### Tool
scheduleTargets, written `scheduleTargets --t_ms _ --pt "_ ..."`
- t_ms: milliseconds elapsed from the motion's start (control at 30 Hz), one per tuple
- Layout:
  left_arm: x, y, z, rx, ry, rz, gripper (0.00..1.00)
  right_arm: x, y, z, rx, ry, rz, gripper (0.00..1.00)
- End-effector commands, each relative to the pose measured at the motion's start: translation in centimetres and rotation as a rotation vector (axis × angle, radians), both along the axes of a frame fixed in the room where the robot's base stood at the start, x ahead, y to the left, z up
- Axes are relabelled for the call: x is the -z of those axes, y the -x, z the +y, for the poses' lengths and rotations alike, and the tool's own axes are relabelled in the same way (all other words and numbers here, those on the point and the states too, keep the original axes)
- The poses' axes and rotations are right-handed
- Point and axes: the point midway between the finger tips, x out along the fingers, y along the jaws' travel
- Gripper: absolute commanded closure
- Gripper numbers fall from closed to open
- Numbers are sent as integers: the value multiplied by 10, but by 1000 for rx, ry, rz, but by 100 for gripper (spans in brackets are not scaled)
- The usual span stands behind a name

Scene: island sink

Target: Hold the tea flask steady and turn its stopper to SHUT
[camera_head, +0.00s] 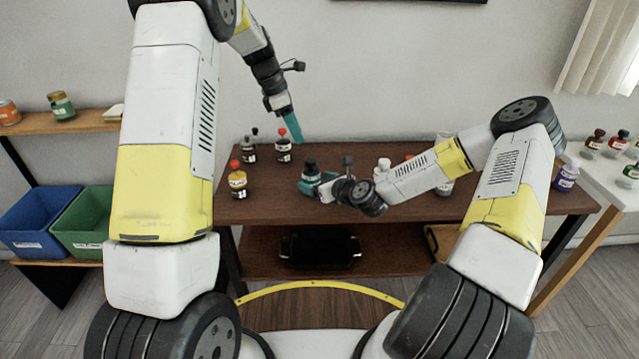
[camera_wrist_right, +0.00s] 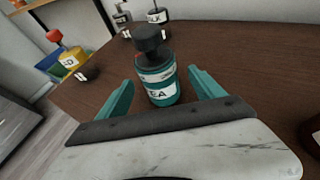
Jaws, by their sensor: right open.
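The tea flask (camera_head: 311,170) stands upright on the brown table. In the right wrist view the flask (camera_wrist_right: 160,86) is teal with a white label ending in "EA" and a black stopper (camera_wrist_right: 150,42). A small red mark shows beside the stopper's base; I cannot read the stopper's setting. My right gripper (camera_head: 316,186) is open, and in the wrist view its teal fingers (camera_wrist_right: 161,80) lie either side of the flask's near side, with gaps. My left gripper (camera_head: 291,126) is empty, raised above the table and left of the flask; its fingers overlap edge-on.
On the table's left are a yellow bottle with a red cap (camera_head: 237,180), a dark bottle with a red cap (camera_head: 283,146) and another dark bottle (camera_head: 248,150). A white-capped bottle (camera_head: 383,166) stands right of the flask, partly behind my right arm. Bins (camera_head: 40,222) are far left.

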Motion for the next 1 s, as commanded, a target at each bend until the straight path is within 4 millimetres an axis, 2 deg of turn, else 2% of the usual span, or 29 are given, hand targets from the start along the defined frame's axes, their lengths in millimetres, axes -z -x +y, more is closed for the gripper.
scheduleTargets --t_ms 200,400,767,1000 --pt "0 0 0 0 0 0 64 13 -27 18 -3 3 -1 23" --pt "0 0 0 0 0 0 64 21 -44 29 -4 4 -1 23" --pt "0 0 0 0 0 0 64 24 -48 31 -4 4 0 23" --pt "0 0 0 0 0 0 64 24 -48 31 -4 4 0 68"
